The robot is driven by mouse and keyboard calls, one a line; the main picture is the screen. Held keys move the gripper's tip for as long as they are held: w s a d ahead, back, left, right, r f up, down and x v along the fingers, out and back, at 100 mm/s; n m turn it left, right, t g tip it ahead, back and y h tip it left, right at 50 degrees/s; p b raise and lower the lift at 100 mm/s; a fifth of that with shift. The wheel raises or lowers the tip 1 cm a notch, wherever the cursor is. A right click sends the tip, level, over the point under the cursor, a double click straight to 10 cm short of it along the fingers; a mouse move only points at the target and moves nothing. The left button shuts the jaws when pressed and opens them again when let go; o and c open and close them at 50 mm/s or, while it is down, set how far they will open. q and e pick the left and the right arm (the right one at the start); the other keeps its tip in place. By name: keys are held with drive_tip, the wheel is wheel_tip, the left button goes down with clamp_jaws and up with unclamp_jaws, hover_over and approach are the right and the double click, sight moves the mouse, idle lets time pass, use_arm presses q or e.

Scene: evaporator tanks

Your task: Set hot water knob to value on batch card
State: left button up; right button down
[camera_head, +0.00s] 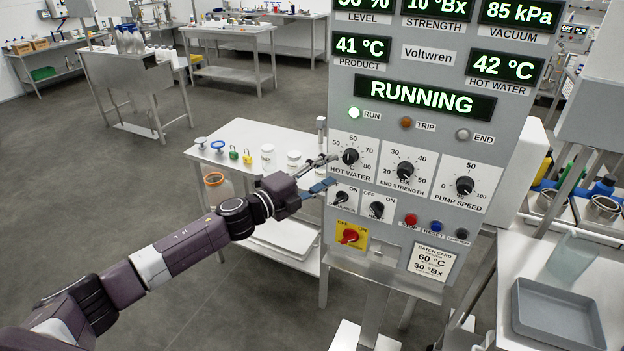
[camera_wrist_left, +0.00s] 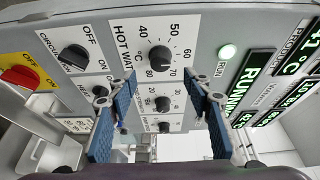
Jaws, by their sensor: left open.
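The hot water knob (camera_head: 351,156) is a black round knob on a white dial plate at the upper left of the panel's controls. In the left wrist view the same knob (camera_wrist_left: 160,58) sits just beyond and between the fingertips; I cannot read its pointer surely. My left gripper (camera_head: 331,172) is open and empty, its blue-padded fingers apart at the panel's left edge. It also shows in the left wrist view (camera_wrist_left: 159,76). The batch card (camera_head: 434,262) at the panel's lower right reads 60 °C and 30 °Bx. The hot water display (camera_head: 502,66) reads 42 °C.
Close by are the end strength knob (camera_head: 405,170), pump speed knob (camera_head: 465,185), two small switches below, and a red main switch (camera_head: 351,236) on yellow. A white table (camera_head: 240,135) with jars stands behind my arm. A grey tray (camera_head: 557,314) lies at right.

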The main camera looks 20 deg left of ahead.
use_arm(q)
drive_tip(key=shift+v, duration=2.6)
